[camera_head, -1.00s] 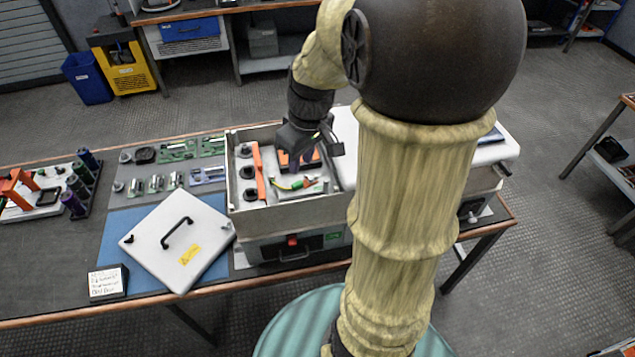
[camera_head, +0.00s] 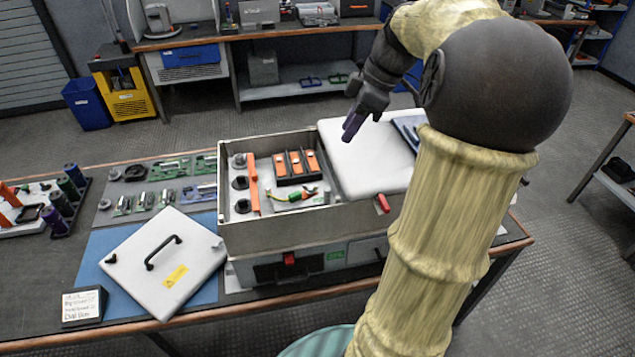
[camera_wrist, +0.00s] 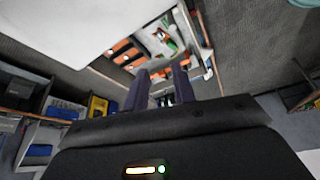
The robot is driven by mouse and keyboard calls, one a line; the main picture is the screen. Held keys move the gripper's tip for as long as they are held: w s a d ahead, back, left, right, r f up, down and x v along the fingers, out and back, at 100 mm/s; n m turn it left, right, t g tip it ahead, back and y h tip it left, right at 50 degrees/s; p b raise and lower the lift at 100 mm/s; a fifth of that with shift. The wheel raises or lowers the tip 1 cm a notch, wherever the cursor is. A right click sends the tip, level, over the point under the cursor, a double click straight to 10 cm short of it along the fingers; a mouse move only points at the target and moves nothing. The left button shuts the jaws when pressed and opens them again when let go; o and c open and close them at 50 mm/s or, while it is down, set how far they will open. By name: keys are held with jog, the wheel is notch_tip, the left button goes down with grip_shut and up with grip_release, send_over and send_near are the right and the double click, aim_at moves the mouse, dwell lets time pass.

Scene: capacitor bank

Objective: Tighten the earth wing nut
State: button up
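The open grey capacitor box (camera_head: 290,232) stands on the bench in the head view. Inside it lies a green-and-yellow earth lead (camera_head: 284,197) with a red part, beside a light plate. The earth wing nut is too small to make out. My gripper (camera_head: 351,127) is raised above the box's right part and the white cover, clear of both. In the wrist view its two purple fingers (camera_wrist: 160,90) stand apart with nothing seen between them, and the box interior (camera_wrist: 150,45) shows beyond.
Orange-topped modules (camera_head: 297,162) and an orange bar (camera_head: 252,183) are inside the box. A white lid with a black handle (camera_head: 163,253) lies on the blue mat to the left. A white cover (camera_head: 365,157) adjoins the box's right side.

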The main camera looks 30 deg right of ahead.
aim_at(310, 188)
jog(key=shift+f, duration=0.15)
jog(key=b+x, duration=0.1)
jog(key=x, duration=1.6)
jog(key=shift+f, duration=0.15)
